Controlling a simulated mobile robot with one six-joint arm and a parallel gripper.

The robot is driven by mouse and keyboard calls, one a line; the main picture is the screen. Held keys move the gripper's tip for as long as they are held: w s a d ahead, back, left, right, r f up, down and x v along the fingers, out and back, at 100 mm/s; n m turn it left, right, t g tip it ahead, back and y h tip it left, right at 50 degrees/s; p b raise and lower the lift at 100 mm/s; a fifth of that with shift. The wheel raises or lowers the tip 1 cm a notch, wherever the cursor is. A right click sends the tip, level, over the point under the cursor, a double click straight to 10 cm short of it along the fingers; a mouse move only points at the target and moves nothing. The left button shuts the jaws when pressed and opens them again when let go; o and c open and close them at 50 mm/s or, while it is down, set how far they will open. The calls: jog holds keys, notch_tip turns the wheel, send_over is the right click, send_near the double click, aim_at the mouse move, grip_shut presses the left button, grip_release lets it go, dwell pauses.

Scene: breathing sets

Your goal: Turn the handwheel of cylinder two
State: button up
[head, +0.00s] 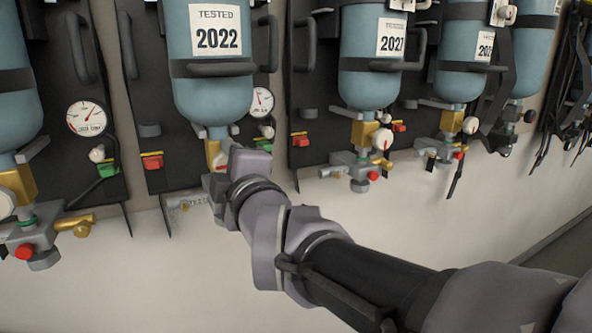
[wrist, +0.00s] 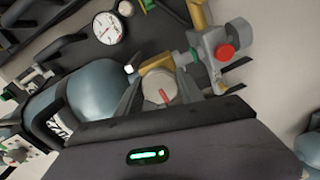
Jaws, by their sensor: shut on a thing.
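The cylinder (head: 215,95) my arm reaches is blue and labelled TESTED 2022, second from the left in the head view. It also shows tilted in the wrist view (wrist: 95,95). Its handwheel (wrist: 157,86) is a pale round knob with a red mark, between my two fingers. My gripper (wrist: 160,94) is shut on this handwheel, one finger on each side. In the head view my gripper covers most of the handwheel and part of the brass valve (head: 213,152) below the cylinder's neck.
A pressure gauge (head: 262,101) sits right of the cylinder. A red clip (head: 152,161) is on the backplate at left. A grey valve block with a red button (wrist: 225,52) is close to my fingers.

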jog(key=m, duration=1.2)
jog(key=shift+m, duration=0.4)
jog(key=m, duration=1.1)
jog(key=shift+m, duration=0.4)
jog(key=m, duration=1.2)
jog(key=shift+m, duration=0.4)
jog(key=m, duration=1.2)
